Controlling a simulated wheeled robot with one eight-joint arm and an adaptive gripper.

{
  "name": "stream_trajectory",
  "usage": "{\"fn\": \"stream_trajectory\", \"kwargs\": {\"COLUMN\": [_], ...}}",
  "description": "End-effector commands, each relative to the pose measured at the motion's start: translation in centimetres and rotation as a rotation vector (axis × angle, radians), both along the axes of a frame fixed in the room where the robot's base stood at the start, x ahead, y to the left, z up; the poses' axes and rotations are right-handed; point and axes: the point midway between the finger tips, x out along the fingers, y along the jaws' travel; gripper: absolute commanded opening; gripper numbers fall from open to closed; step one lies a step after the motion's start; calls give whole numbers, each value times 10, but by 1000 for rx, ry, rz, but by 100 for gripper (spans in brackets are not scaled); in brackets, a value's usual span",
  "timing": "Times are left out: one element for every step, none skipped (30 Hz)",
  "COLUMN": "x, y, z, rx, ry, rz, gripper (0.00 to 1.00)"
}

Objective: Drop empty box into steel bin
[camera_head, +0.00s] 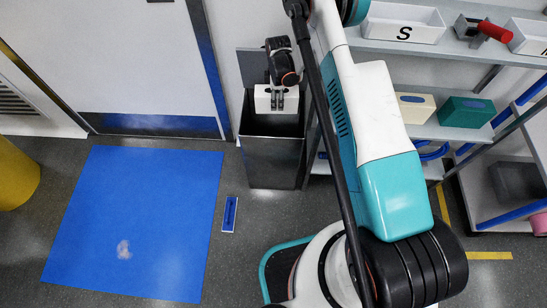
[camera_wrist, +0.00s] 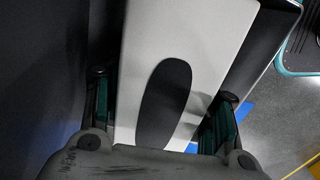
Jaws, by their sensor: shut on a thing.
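The white box (camera_head: 263,98) is in my gripper (camera_head: 277,97), over the open top of the steel bin (camera_head: 272,165) in the head view. In the wrist view the box (camera_wrist: 215,30) has a dark oval opening on the face toward the camera. My gripper's fingers (camera_wrist: 160,115) are on either side of it there. The box hangs at or just above the bin's mouth; the exact height is hard to tell. The bin's inside is dark, and its contents cannot be seen.
A shelf at the right holds a cream box (camera_head: 414,106), a green box (camera_head: 465,112) and a white tray marked S (camera_head: 402,24). A blue mat (camera_head: 140,215) lies on the floor left of the bin, before a door (camera_head: 110,60). A yellow object (camera_head: 15,172) stands at the far left.

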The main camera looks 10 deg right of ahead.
Motion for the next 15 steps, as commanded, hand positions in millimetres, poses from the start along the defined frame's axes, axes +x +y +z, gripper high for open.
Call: {"fn": "stream_trajectory", "kwargs": {"x": [0,0,0,0,0,0,0,0,0,0,0,0,0,0,0], "y": [0,0,0,0,0,0,0,0,0,0,0,0,0,0,0], "z": [-8,-12,-16,-20,-23,-28,-31,-33,-36,-37,-38,-39,-40,-40,-40], "rx": [0,0,0,0,0,0,0,0,0,0,0,0,0,0,0], "ry": [0,0,0,0,0,0,0,0,0,0,0,0,0,0,0], "rz": [0,0,0,0,0,0,-1,-1,-1,-1,-1,-1,-1,-1,-1], "gripper": [30,30,30,30,30,30,30,30,30,30,30,30,30,30,30]}}
